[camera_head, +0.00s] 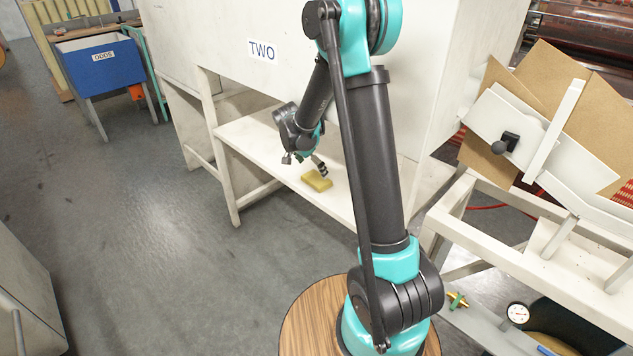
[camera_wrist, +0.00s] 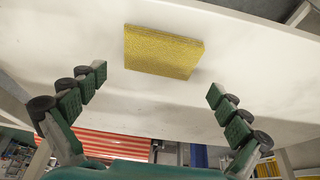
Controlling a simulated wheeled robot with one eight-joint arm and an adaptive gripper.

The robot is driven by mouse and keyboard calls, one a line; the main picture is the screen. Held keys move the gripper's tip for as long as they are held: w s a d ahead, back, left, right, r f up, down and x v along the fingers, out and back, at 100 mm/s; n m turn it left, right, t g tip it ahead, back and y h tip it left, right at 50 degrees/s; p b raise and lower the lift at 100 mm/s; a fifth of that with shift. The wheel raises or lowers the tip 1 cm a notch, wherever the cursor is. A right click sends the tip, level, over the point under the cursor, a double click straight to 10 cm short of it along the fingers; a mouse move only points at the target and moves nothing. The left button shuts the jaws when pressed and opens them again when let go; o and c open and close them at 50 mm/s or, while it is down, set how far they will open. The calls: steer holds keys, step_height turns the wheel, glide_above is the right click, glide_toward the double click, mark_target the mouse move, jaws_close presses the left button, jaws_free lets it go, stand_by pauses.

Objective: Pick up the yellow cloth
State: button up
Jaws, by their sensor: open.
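The yellow cloth (camera_head: 316,181) looks like a small flat folded block. It lies on the white shelf (camera_head: 258,148) under the cabinet marked TWO in the head view. In the wrist view the cloth (camera_wrist: 163,51) sits near the top centre, on the white surface. My gripper (camera_head: 305,162) is just beside the cloth in the head view, on its far left side. In the wrist view my gripper (camera_wrist: 155,84) has its two green-padded fingers wide apart, with the cloth beyond the tips and between their lines. Nothing is between the fingers; I see no contact.
The white cabinet (camera_head: 222,60) overhangs the shelf. Its legs and braces stand at the left. A blue bin (camera_head: 100,68) marked ODDS stands at the back left. A white frame with cardboard (camera_head: 545,75) stands at the right. The grey floor (camera_head: 120,220) at left is clear.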

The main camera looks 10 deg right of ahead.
mark_target(317, 178)
steer(key=shift+s+x, duration=0.2)
steer(key=shift+x, duration=2.1)
steer(key=shift+a+f, duration=0.1)
steer(key=shift+a, duration=0.05)
steer(key=shift+c, duration=0.5)
steer(key=c, duration=0.6)
steer(key=shift+r, duration=0.55)
steer(key=shift+s+a+r, duration=0.1)
steer(key=shift+a+r, duration=0.1)
steer(key=shift+r, duration=0.05)
steer(key=s+a, duration=0.3)
steer(key=a, duration=0.2)
steer(key=s+a, duration=0.3)
steer(key=a, duration=0.1)
steer(key=s+a, duration=0.3)
steer(key=a, duration=0.2)
steer(key=shift+s+a, duration=0.35)
